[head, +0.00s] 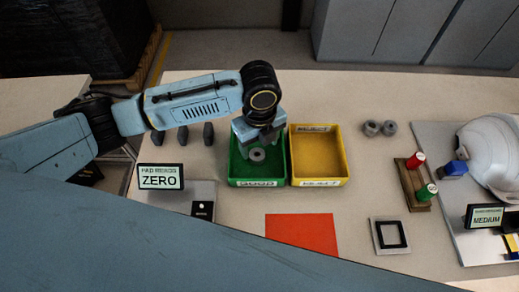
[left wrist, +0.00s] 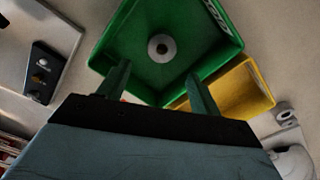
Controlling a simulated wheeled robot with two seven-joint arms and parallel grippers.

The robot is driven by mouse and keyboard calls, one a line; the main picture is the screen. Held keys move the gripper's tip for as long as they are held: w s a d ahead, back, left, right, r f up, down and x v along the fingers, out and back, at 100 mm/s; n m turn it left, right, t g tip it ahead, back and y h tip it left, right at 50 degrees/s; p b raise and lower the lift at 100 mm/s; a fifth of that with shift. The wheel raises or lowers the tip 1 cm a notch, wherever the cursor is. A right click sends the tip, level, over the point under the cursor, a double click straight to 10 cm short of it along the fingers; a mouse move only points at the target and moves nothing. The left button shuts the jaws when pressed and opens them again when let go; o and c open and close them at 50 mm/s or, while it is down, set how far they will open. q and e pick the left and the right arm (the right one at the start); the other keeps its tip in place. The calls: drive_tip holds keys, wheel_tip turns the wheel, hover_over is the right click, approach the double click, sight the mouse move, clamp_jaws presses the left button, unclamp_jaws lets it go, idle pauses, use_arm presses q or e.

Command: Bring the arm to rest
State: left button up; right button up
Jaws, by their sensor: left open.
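My left arm reaches in from the left in the head view. Its gripper (head: 258,146) hangs over the green bin (head: 239,182) marked GOOD. In the left wrist view its two fingers (left wrist: 160,92) are spread apart with nothing between them. A grey ring-shaped part (head: 257,155) lies on the floor of the green bin; it also shows in the left wrist view (left wrist: 160,47), beyond the fingertips and clear of them. My right gripper is not in view.
A yellow bin (head: 320,182) stands right beside the green one. Displays reading ZERO (head: 160,177) and MEDIUM (head: 485,216), grey parts (head: 380,128), an orange-red mat (head: 300,232), a black-framed square (head: 390,235) and a white helmet (head: 490,150) are around.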

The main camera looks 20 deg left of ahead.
use_arm(q)
wheel_tip(320, 180, up, 8)
drive_tip(key=shift+f+p, duration=0.15)
drive_tip(key=shift+p, duration=0.25)
